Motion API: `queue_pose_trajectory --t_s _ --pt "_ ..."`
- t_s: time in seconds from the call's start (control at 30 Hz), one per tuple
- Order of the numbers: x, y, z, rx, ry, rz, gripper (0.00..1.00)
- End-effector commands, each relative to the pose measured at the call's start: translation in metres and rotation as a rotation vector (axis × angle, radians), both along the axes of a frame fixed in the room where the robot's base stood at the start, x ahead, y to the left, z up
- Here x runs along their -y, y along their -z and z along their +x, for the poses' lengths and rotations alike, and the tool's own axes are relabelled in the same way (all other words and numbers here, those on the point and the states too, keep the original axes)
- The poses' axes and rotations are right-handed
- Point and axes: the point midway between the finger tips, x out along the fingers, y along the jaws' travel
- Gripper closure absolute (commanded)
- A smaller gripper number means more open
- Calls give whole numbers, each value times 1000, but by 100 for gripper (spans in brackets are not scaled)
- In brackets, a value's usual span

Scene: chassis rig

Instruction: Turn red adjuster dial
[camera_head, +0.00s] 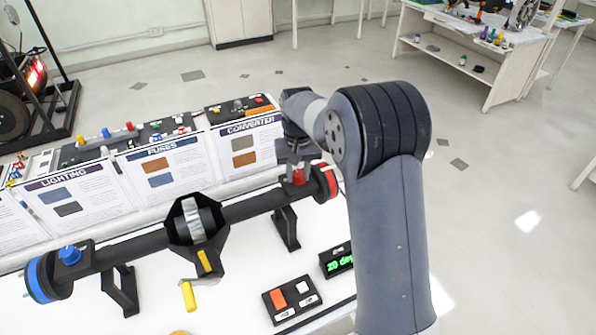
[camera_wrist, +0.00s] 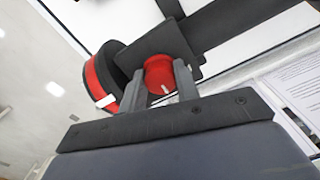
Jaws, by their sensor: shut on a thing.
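The red adjuster dial (camera_wrist: 159,76) is a small red knob with a white mark, on a dark block at the right end of the black axle bar (camera_head: 245,208). It also shows in the head view (camera_head: 298,177), just under my gripper. My gripper (camera_wrist: 160,84) has its two grey fingers on either side of the dial and is shut on it. In the head view my gripper (camera_head: 298,158) reaches down from above and partly hides the dial. A red-rimmed black disc (camera_wrist: 104,80) stands beside the dial at the bar's end. A blue dial (camera_head: 69,254) sits at the bar's left end.
A small display with green digits reading about 20 deg (camera_head: 340,261) and a button box (camera_head: 291,299) lie on the white table in front of the bar. Panels labelled Lighting, Fuses (camera_head: 166,171) and Converter stand behind it. A yellow handle (camera_head: 188,296) hangs at the middle.

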Motion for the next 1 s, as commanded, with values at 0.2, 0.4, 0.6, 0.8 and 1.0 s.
queue_pose_trajectory --t_s 0.2,0.4,0.6,0.8,1.0 --pt "0 -1 0 0 -205 0 93" --pt "1 -1 0 0 -395 0 93" --pt "1 -1 1 0 -582 0 93" --pt "1 -1 1 1 -748 0 93" --pt "1 -1 1 2 -874 0 93"
